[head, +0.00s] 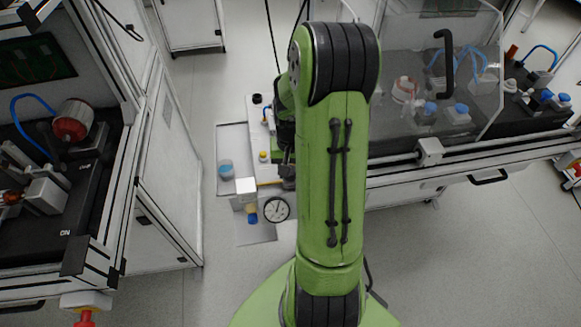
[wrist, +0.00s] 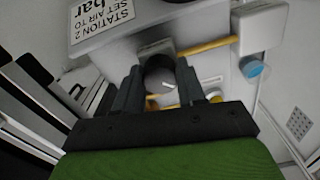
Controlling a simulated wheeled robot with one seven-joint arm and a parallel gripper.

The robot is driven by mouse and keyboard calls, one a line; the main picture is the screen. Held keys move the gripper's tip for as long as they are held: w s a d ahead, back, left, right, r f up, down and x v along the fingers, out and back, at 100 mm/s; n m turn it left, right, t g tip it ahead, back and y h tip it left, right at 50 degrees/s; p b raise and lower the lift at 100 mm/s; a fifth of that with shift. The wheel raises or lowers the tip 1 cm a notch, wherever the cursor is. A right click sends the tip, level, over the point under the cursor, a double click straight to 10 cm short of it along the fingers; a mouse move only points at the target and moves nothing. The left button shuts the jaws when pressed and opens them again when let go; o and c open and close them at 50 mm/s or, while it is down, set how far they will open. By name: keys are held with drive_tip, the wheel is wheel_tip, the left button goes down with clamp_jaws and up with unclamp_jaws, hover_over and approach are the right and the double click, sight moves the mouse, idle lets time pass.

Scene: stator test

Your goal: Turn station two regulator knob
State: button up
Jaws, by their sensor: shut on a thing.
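The station two regulator knob (wrist: 160,75) is a dark round knob in the middle of the wrist view. My gripper (wrist: 165,82) has one finger on each side of it and is shut on it. A small light mark shows on the knob's face. A white sign (wrist: 103,25) reading "STATION 2 SET AIR TO bar" is above and left of the knob. In the head view my gripper (head: 286,170) is mostly hidden behind my green arm, and the knob is hidden there. A round white-faced gauge (head: 276,209) lies just below my gripper; its reading is too small to tell.
A yellow pipe (wrist: 207,44) runs from beside the knob to a white block (wrist: 258,27) with a blue part (wrist: 251,67) under it. A clear guard (head: 440,70) covers the right bench. Open floor lies below.

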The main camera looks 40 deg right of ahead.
drive_tip(key=n, duration=0.6)
drive_tip(key=shift+p, duration=0.35)
drive_tip(key=shift+d, duration=0.1)
drive_tip(key=o, duration=1.1)
drive_tip(key=shift+c, duration=0.2)
drive_tip(key=shift+r, duration=0.1)
wheel_tip(320, 180, up, 16)
drive_tip(key=p, duration=0.5)
drive_tip(key=shift+f, duration=0.2)
